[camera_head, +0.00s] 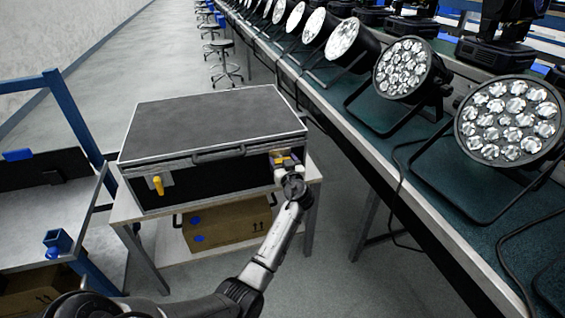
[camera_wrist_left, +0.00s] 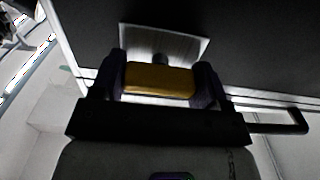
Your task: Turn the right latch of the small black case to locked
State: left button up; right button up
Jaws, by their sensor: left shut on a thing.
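The small black case (camera_head: 212,122) stands shut on a small white table, its front facing me. Its left latch (camera_head: 158,185) has a yellow handle hanging about upright. The right latch (camera_head: 283,158) is at the front's right end, partly hidden by my left gripper (camera_head: 287,167). In the left wrist view, the right latch's yellow handle (camera_wrist_left: 160,80) lies crosswise between the two dark fingers of my left gripper (camera_wrist_left: 162,82), which are shut on it. Its pale plate (camera_wrist_left: 165,45) shows behind it. My right gripper is in neither view.
The case's carry handle (camera_head: 218,153) is between the latches. A cardboard box (camera_head: 228,222) is beneath the white table (camera_head: 165,245). A long bench with several par cans (camera_head: 508,120) runs along the right. A blue-framed workstation (camera_head: 50,215) is at the left.

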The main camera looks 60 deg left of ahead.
pick_arm(q)
jog(key=shift+m, duration=0.3)
jog(key=m+p, duration=0.1)
jog(key=m, duration=0.2)
jog(key=shift+r+p, duration=0.1)
jog(key=shift+p, duration=0.2)
jog(key=m+p, duration=0.2)
jog(key=m, duration=0.3)
jog(key=m+p, duration=0.3)
jog(key=m, duration=0.1)
jog(key=shift+r+m, duration=0.1)
jog(key=shift+m, duration=0.2)
jog(key=m+p, duration=0.2)
jog(key=m, duration=0.1)
jog(key=shift+p, duration=0.3)
jog(key=shift+m+p, duration=0.35)
jog(key=shift+m, duration=0.45)
jog(key=shift+f, duration=0.2)
